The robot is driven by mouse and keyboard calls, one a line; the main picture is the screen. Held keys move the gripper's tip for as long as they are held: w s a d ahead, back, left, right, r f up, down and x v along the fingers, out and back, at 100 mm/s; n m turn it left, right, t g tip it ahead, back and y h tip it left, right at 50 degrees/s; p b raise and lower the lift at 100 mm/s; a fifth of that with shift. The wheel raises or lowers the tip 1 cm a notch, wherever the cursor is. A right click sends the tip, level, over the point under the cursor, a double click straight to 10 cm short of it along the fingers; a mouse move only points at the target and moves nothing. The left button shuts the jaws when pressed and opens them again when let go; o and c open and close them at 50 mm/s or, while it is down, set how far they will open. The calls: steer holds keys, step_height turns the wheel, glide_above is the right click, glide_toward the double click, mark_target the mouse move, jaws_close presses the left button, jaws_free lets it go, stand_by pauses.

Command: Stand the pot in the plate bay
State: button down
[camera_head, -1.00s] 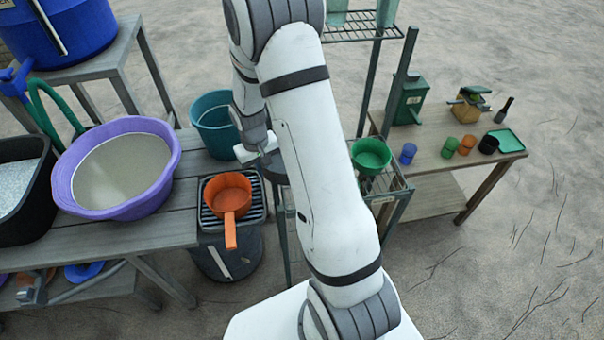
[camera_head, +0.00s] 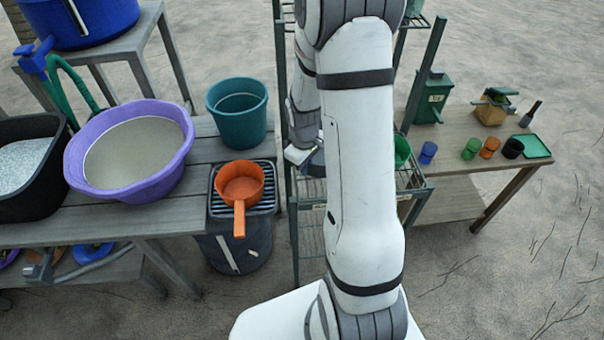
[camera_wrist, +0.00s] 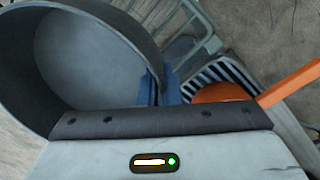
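A large grey round pot (camera_wrist: 95,60) fills the upper left of the wrist view, close to the camera. The blue fingers of my gripper (camera_wrist: 155,88) meet at its wall on the right side and appear shut on it. In the head view my gripper (camera_head: 304,158) is beside the metal rack (camera_head: 308,225), mostly hidden by my arm, and the pot is hidden there. I cannot make out which part of the rack is the plate bay.
An orange pan (camera_head: 241,185) sits on a black slatted drainer (camera_head: 228,209) left of the rack. A teal bucket (camera_head: 238,112) and a purple basin (camera_head: 125,182) stand on the left bench. A green bowl (camera_head: 402,150) is partly hidden behind my arm.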

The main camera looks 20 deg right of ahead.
mark_target(306, 181)
steer(key=shift+f, duration=1.7)
steer(key=shift+f, duration=0.1)
steer(key=c, duration=2.1)
jaws_free()
steer(key=shift+f, duration=0.1)
steer(key=o, duration=0.5)
